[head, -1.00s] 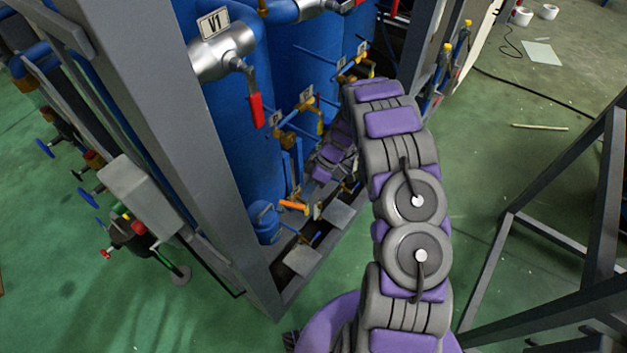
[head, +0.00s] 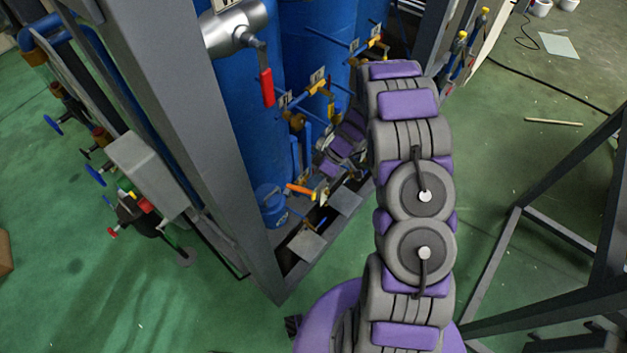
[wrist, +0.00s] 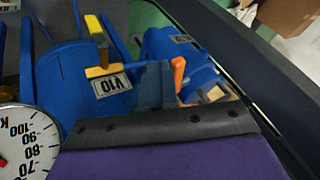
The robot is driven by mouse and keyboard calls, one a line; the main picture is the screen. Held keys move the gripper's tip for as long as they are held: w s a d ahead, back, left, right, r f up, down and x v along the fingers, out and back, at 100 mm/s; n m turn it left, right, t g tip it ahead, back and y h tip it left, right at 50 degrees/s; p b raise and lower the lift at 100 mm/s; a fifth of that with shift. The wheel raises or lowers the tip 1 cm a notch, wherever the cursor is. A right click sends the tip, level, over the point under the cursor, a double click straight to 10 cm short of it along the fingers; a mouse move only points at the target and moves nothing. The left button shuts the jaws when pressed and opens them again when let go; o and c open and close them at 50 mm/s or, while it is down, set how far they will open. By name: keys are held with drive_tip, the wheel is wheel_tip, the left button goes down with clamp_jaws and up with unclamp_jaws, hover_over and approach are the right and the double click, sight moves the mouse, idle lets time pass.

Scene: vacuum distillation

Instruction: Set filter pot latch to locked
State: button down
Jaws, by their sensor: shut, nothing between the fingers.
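The filter pot is likely the small blue pot (head: 272,203) low inside the frame, with an orange handle (head: 300,190) that appears to be its latch. In the head view the handle sticks out to the right of the pot. In the wrist view the orange handle (wrist: 178,73) stands upright beside a blue labelled pot (wrist: 183,58). My gripper (head: 326,168) is shut and empty, low among the pipes just right of and above the handle. My arm partly hides it, and its fingertips are hard to make out. I cannot tell whether it touches the handle.
Large blue tanks (head: 255,110) and a grey post (head: 190,150) flank the space. A red-handled valve (head: 267,87) hangs above. The wrist view shows a yellow-handled valve labelled V10 (wrist: 100,70) and a pressure gauge (wrist: 20,145).

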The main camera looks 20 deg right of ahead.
drive_tip(key=shift+s+a+m+t+b, duration=0.3)
drive_tip(key=shift+s+m+t+b, duration=0.3)
drive_tip(key=shift+m+b, duration=0.25)
drive_tip(key=shift+s+a+m+t+b, duration=0.3)
drive_tip(key=shift+s+m+t+b, duration=0.25)
drive_tip(key=shift+m+b, duration=0.25)
drive_tip(key=shift+w+d, duration=0.1)
drive_tip(key=shift+d, duration=0.05)
